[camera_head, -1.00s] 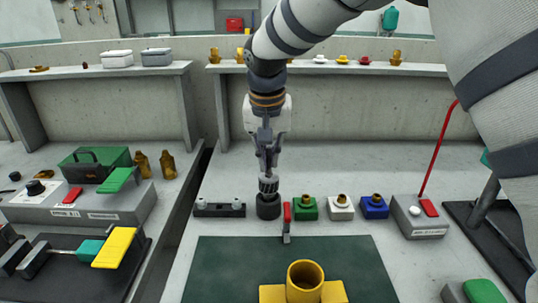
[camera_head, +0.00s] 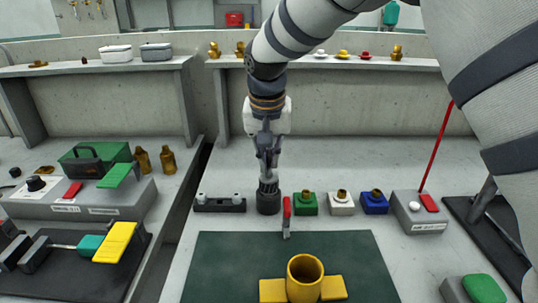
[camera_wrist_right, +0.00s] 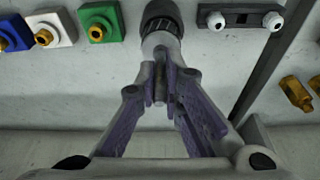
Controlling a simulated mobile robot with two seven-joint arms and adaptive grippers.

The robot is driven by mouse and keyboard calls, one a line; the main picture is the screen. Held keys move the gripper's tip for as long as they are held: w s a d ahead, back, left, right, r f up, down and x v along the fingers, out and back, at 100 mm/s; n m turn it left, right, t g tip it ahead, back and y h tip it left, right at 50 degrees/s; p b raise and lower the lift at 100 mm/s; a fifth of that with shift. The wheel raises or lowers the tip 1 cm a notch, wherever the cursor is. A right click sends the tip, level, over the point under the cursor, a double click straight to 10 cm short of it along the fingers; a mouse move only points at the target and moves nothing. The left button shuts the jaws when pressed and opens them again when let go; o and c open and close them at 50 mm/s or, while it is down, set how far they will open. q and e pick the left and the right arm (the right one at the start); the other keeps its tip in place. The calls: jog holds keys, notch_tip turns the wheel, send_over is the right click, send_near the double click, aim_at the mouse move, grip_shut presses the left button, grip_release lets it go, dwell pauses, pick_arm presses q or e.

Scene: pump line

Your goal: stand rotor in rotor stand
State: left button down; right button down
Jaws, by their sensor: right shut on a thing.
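My right gripper (camera_head: 268,168) is shut on the thin upper shaft of the rotor (camera_head: 268,184), a grey ribbed upright piece. The rotor stand (camera_head: 268,203) is a short dark round cup on the bench, straight below the gripper. The rotor's lower end is at the stand's mouth and seems partly inside it; how deep it sits is hidden. In the right wrist view the gripper (camera_wrist_right: 160,88) has the shaft between its fingers. The rotor (camera_wrist_right: 161,42) there lines up with the dark stand (camera_wrist_right: 162,12) beyond it. My left gripper is not in view.
A black bar with two white knobs (camera_head: 220,203) stands close left of the stand. A red-handled lever (camera_head: 286,210) and green (camera_head: 305,205), white (camera_head: 341,204) and blue (camera_head: 374,203) blocks are to its right. A yellow pump body (camera_head: 305,278) lies on the green mat (camera_head: 225,270) in front.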

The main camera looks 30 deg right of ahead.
jog(key=shift+f, duration=0.35)
dwell(0.4)
jog(key=c, duration=1.3)
grip_release()
jog(key=shift+f, duration=0.1)
jog(key=shift+r, duration=3.55)
